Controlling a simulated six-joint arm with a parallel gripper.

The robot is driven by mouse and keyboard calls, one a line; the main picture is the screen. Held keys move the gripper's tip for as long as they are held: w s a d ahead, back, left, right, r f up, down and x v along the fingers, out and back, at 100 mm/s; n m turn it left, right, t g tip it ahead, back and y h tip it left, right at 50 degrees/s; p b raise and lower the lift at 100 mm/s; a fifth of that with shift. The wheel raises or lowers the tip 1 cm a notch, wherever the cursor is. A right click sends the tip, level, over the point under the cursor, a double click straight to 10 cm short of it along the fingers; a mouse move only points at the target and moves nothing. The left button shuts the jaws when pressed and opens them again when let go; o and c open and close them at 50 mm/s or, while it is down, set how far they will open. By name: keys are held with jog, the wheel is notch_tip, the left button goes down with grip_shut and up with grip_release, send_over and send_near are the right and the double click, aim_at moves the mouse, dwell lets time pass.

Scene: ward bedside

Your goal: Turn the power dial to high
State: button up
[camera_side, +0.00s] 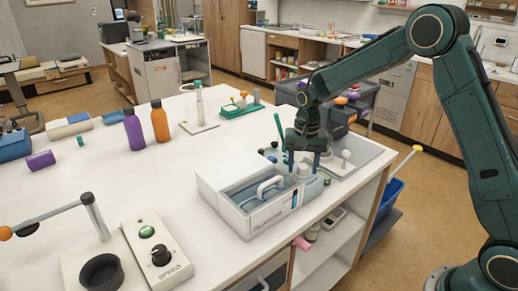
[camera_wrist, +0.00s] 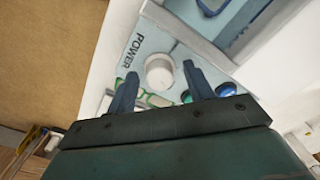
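The power dial (camera_wrist: 159,72) is a pale round knob on a light blue panel in the wrist view, with the word POWER printed beside it. It also shows in the side view (camera_side: 304,171), under my gripper (camera_side: 303,164), at the end of a white machine (camera_side: 240,210) with a lidded bath. In the wrist view my gripper (camera_wrist: 160,76) is open, with one dark finger on each side of the dial and a gap to each. The fingers point down at the panel. I cannot tell their exact height above it. The dial's pointer and setting marks cannot be made out.
A lid with a handle (camera_side: 268,187) sits close to the left. A SPEED dial unit (camera_side: 160,255) is at the front left. The middle of the white table is clear.

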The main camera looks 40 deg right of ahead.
aim_at(303, 167)
dwell(0.3)
notch_tip(303, 167, up, 14)
jog(key=shift+f, duration=0.15)
dwell(0.6)
jog(key=shift+s, duration=0.1)
jog(key=s+a+r+n+t, duration=0.1)
jog(key=s+r+n, duration=0.1)
jog(key=s+r, duration=0.35)
jog(key=s+a+r+n+t, duration=0.2)
jog(key=s, duration=0.7)
jog(key=s+f+n+t, duration=0.1)
jog(key=s+n, duration=0.1)
jog(key=s, duration=0.5)
jog(key=s+a+f+n+t, duration=0.1)
jog(key=s+n, duration=0.2)
jog(key=s, duration=0.5)
jog(key=shift+s+a+f+t, duration=0.2)
jog(key=shift+f+t, duration=0.1)
jog(key=shift+f, duration=0.1)
